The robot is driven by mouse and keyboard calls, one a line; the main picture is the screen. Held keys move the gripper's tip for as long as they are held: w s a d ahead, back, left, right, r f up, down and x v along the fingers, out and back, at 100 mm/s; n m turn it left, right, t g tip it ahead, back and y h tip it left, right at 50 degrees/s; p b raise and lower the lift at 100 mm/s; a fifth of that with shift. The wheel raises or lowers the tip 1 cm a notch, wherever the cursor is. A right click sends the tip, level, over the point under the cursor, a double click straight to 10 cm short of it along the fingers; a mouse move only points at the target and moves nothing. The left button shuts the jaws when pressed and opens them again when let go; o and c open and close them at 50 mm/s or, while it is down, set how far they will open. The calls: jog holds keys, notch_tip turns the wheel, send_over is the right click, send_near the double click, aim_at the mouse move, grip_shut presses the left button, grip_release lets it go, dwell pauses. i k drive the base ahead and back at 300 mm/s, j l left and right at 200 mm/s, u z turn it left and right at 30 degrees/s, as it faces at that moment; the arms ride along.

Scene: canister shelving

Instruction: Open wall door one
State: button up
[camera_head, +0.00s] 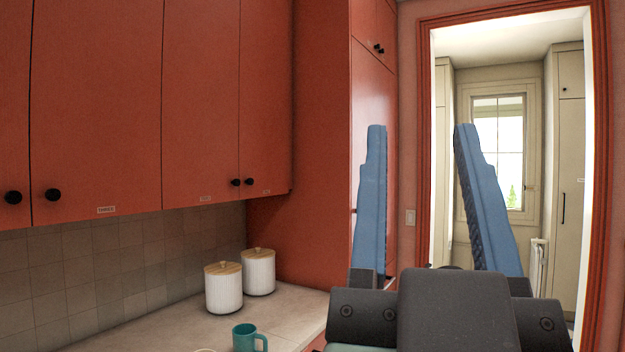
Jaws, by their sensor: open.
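Red wall cupboard doors hang along the left, all shut. One wide door (100,110) has a label reading THREE. Right of it are a middle door (200,100) and a narrow rightmost door (266,90), each with a small label too small to read. I cannot tell by reading which is door one. Black round knobs sit low on the middle door (235,182) and the rightmost door (249,181), close together. My gripper (420,127) is open and empty, its two blue fingers pointing up, right of the wall doors and apart from them.
Below is a pale counter (300,312) with two white lidded canisters (223,290) (259,272) and a teal mug (245,339). A tall red cabinet (320,130) stands beyond the wall doors. A red-framed doorway (425,90) opens at right.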

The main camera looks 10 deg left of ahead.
aim_at(263, 68)
jog(key=i+j+u, duration=0.1)
jog(key=i+u, duration=0.25)
jog(key=i, duration=0.55)
jog(key=i+l+u, duration=0.15)
jog(key=i+u, duration=0.15)
jog(key=i, duration=0.55)
jog(key=i+l, duration=0.1)
jog(key=i, duration=0.4)
jog(key=i+l, duration=0.1)
jog(key=i, duration=0.4)
jog(key=i+l, duration=0.1)
jog(key=i, duration=0.4)
